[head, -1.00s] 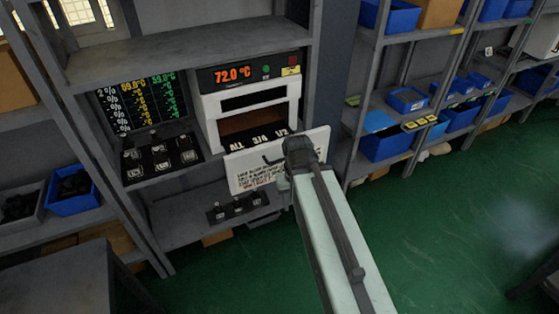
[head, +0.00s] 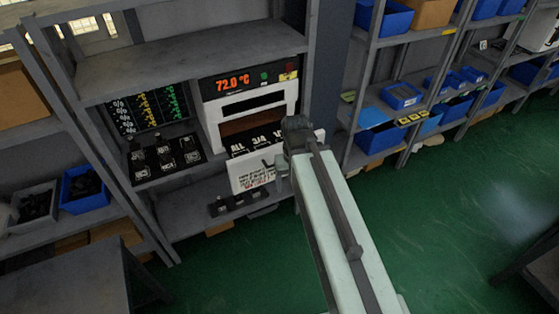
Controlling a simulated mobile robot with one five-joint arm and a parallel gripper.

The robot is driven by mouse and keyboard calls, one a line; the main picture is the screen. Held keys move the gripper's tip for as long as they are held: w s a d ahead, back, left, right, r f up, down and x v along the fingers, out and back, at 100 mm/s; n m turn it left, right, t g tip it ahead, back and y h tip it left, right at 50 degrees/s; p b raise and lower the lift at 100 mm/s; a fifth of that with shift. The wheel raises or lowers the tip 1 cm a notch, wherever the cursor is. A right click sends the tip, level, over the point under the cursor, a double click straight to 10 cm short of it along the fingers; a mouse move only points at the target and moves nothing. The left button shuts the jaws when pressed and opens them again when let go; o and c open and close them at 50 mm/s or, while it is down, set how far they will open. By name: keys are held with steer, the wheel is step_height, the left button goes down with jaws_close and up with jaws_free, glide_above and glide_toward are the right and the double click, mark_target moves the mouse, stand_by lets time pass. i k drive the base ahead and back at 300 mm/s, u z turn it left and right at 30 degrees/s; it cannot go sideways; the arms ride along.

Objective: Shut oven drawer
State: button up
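The oven (head: 208,113) is a white box with a red 72.0 °C display, standing on the grey shelf. Its drawer is open, with a white front panel (head: 246,177) sticking out below the brown opening. The panel bears small text, and large ALL, 3/4 and 1/2 labels show just behind it. A dark hooked handle (head: 268,164) shows on the panel. My gripper (head: 281,170) is at the panel's right part and covers some of it. Its fingertips are small and partly hidden by my arm, so I cannot tell open from shut or whether it touches the panel.
A control panel with dark switches (head: 165,158) and a readout screen (head: 147,109) stand left of the oven. More switches (head: 238,204) lie on the lower shelf. Shelves with blue bins (head: 380,138) stand right. The green floor (head: 450,220) is open at the right.

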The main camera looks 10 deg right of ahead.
mark_target(246, 150)
steer(key=z, duration=0.05)
steer(key=i, duration=1)
steer(key=u, duration=0.05)
